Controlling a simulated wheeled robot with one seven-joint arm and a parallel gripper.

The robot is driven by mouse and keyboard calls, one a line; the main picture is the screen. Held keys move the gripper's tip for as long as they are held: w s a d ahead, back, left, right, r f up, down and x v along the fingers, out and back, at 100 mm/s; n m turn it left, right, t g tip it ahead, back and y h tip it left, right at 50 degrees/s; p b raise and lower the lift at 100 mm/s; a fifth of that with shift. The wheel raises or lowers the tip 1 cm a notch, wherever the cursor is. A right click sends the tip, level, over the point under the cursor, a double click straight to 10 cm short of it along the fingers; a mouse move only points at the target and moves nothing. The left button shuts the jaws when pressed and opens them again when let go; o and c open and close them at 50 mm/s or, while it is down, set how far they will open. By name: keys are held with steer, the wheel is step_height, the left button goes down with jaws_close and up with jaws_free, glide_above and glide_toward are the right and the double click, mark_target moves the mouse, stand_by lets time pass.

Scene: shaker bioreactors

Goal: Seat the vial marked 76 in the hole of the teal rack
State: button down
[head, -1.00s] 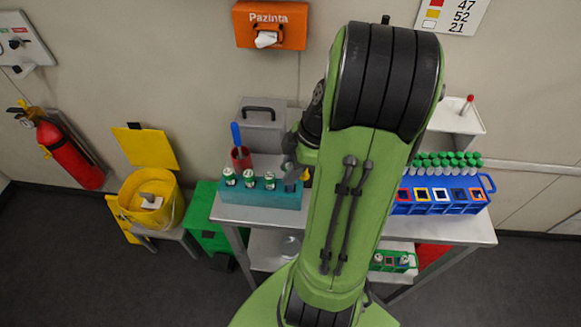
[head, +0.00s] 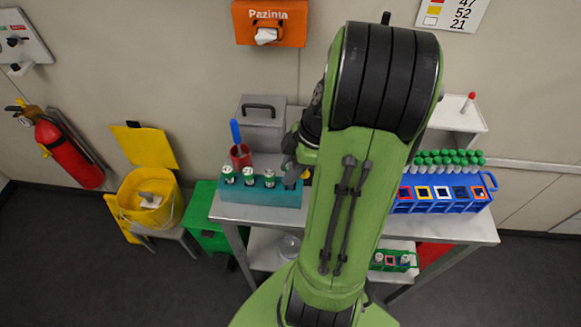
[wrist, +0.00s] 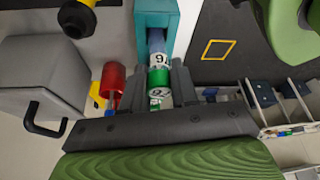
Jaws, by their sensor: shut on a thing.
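The teal rack (head: 262,193) stands on the left part of the metal table, with three green-capped vials (head: 249,178) upright in its left part. My gripper (head: 292,178) is over the rack's right end, largely hidden by my arm. In the wrist view my gripper (wrist: 157,72) is shut on a green-capped vial with a white label (wrist: 160,94); its number cannot be read surely. A label with a 9 or 6 (wrist: 159,60) shows just beyond, in line with the teal rack (wrist: 152,18). I cannot tell how deep the held vial is in a hole.
A red cup with a blue-handled tool (head: 240,157) stands behind the rack, near a grey case (head: 263,117). At the right are a blue rack (head: 440,207) and several green-capped vials (head: 450,158). A small green rack (head: 393,262) lies on the lower shelf.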

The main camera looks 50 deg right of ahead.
steer(key=shift+f+b, duration=1.65)
steer(key=shift+b, duration=0.05)
stand_by(1.3)
steer(key=c, duration=0.8)
jaws_free()
steer(key=shift+r, duration=0.1)
steer(key=p+v, duration=0.5)
steer(key=v, duration=1)
steer(key=shift+s+r+p, duration=0.1)
steer(key=shift+r+p, duration=0.2)
steer(key=shift+p, duration=0.05)
